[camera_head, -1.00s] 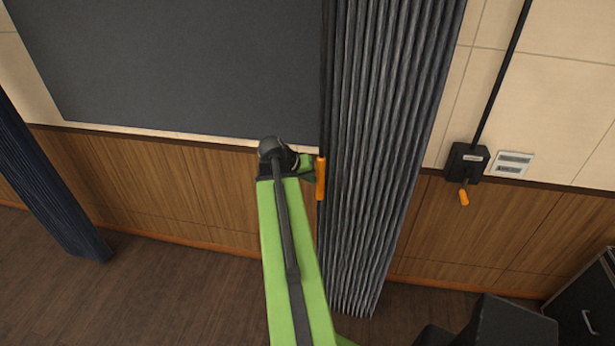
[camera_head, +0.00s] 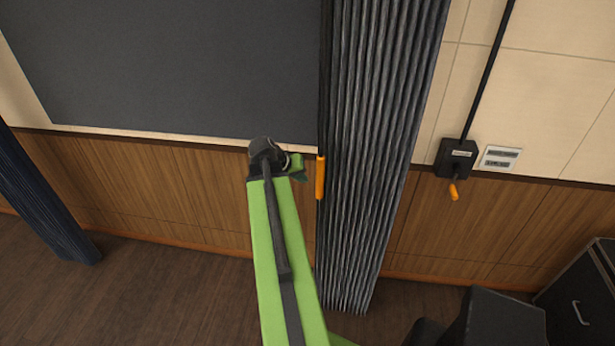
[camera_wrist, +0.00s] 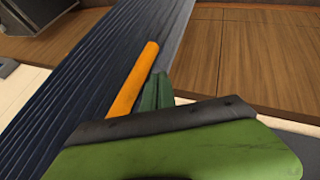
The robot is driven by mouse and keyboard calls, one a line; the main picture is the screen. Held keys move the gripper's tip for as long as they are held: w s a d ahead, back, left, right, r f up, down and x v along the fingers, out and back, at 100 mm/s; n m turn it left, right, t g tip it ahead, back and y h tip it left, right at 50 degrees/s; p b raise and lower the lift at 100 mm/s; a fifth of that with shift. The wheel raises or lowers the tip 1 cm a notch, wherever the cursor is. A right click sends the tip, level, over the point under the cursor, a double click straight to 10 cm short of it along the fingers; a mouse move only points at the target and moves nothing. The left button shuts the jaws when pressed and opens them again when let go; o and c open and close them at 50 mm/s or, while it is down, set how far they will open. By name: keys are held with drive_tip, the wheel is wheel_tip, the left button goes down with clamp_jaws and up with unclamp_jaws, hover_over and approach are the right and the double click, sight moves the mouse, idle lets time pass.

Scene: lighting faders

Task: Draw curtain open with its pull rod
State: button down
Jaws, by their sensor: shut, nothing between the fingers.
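The curtain (camera_head: 375,150) is dark grey, pleated and gathered into a narrow bundle right of my arm. It fills the left of the wrist view (camera_wrist: 75,75). The pull rod, with its orange handle (camera_head: 321,178), hangs at the curtain's left edge; the handle also shows in the wrist view (camera_wrist: 133,80). My gripper (camera_head: 300,170) is just left of the handle, apart from it in the head view. In the wrist view my gripper's green fingers (camera_wrist: 157,92) are together, beside the handle, with nothing between them.
A black crank box (camera_head: 457,157) with an orange handle and a white wall plate (camera_head: 500,158) are at the right. Another dark curtain (camera_head: 40,205) hangs at the left. A dark cabinet (camera_head: 580,300) stands at lower right. A grey panel (camera_head: 180,70) covers the wall behind.

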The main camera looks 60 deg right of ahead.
drive_tip(key=w+p+v, duration=0.1)
drive_tip(key=p+v, duration=0.7)
drive_tip(key=v, duration=0.2)
drive_tip(key=shift+a, duration=0.4)
